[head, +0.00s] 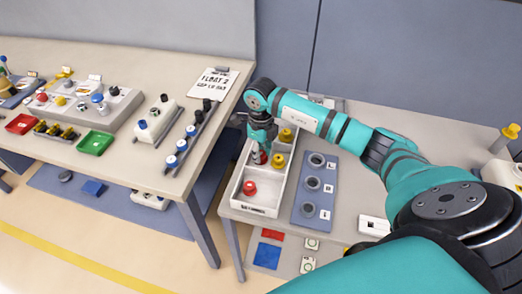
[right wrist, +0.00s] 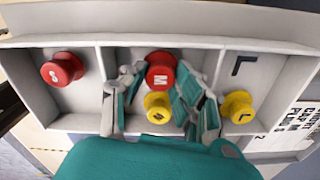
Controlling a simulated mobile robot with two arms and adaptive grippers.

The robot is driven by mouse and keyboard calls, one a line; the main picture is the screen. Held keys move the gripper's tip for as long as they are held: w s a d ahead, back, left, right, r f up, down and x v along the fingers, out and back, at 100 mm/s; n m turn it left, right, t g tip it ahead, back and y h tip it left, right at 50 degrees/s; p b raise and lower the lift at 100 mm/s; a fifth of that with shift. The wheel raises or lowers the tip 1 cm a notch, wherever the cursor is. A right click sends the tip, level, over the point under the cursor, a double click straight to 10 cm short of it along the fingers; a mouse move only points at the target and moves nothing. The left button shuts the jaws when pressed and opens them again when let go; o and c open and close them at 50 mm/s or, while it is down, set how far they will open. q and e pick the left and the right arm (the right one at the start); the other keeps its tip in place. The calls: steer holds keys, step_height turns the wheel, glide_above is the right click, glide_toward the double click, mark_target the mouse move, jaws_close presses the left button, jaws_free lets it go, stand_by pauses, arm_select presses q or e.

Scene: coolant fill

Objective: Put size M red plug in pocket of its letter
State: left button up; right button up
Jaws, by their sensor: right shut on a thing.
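The red plug marked M (right wrist: 160,70) is in the middle compartment of the white tray (right wrist: 84,41). My right gripper (right wrist: 161,72) reaches down into the tray with its fingertips closed on both sides of this plug. In the head view the red plug (head: 261,158) shows just below the gripper (head: 262,148). I cannot tell whether it is lifted off the tray floor. The blue-grey pocket board (head: 299,222) lies right of the tray, with three round pockets in a column and letter labels beside them. The middle pocket (head: 312,183) has the M label. My left gripper is not in view.
A yellow plug (right wrist: 158,107) stands close beside the red one, between my fingers. Tray walls are close around the gripper. A white box (head: 374,226) lies right of the board.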

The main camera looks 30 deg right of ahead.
steer(key=shift+f, duration=0.25)
steer(key=o, duration=0.7)
steer(key=shift+r, duration=0.1)
steer(key=shift+o, duration=0.4)
steer(key=shift+r, duration=0.5)
step_height(320, 180, up, 11)
steer(key=b, duration=0.3)
steer(key=shift+r, duration=0.2)
steer(key=shift+f, duration=0.1)
